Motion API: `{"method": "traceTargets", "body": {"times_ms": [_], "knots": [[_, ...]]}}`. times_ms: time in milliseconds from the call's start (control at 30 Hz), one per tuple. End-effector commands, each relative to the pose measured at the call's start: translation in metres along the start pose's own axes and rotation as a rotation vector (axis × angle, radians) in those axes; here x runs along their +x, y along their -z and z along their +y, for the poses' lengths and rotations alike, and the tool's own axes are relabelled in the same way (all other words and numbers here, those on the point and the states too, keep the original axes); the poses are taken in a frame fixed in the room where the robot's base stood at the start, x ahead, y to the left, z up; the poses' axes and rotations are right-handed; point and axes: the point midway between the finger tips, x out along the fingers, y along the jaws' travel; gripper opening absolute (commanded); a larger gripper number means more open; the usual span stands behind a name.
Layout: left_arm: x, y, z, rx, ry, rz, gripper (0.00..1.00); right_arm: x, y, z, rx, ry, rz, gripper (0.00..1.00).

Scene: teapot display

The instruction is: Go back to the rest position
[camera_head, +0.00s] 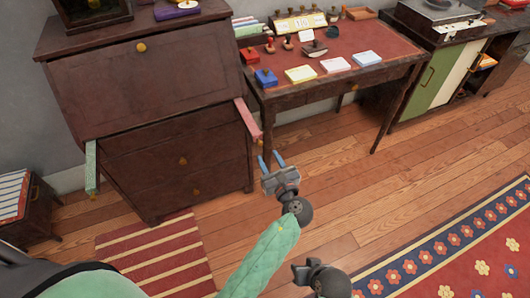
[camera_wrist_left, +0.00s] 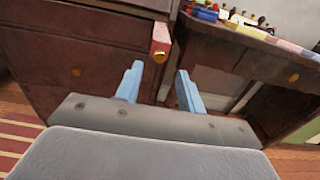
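My left gripper (camera_head: 271,161) is open and empty, held in front of the gap between the dark wooden secretary desk (camera_head: 140,75) and the red-topped table (camera_head: 340,47). Its two blue fingers stand apart in the left wrist view (camera_wrist_left: 158,90), with nothing between them. A reddish pull-out support with a brass knob (camera_wrist_left: 159,43) juts from the desk just beyond the fingers, apart from them. A dark part of my right arm (camera_head: 322,278) shows at the bottom of the head view; its fingertips cannot be made out.
The table holds stamps, a blue box (camera_head: 266,78) and paper stacks (camera_head: 300,74). A green pull-out support (camera_head: 91,167) juts from the desk's left side. A striped rug (camera_head: 160,255) and a flowered rug (camera_head: 470,250) lie on the wooden floor, with bare floor between.

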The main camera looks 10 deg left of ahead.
Motion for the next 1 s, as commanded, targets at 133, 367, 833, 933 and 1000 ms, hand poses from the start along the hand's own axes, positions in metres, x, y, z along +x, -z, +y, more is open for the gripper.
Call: {"method": "traceTargets", "body": {"times_ms": [133, 367, 833, 933, 1000], "knots": [[-0.013, 0.000, 0.000, 0.001, 0.000, 0.000, 0.39, 0.006, -0.002, 0.001, 0.001, -0.001, 0.006, 0.36], [-0.017, -0.001, 0.000, 0.000, 0.000, -0.001, 0.39, 0.009, -0.002, 0.002, 0.000, -0.002, 0.011, 0.36], [-0.017, 0.000, 0.000, -0.026, 0.000, -0.001, 0.39, 0.007, -0.001, 0.003, -0.001, -0.003, 0.009, 0.36], [-0.017, 0.000, 0.001, -0.110, -0.004, 0.000, 0.39, 0.007, -0.002, 0.003, -0.001, -0.003, 0.005, 0.36], [-0.017, 0.001, 0.003, -0.208, -0.018, 0.003, 0.39, 0.007, -0.005, 0.003, -0.001, -0.003, -0.008, 0.36]]}}
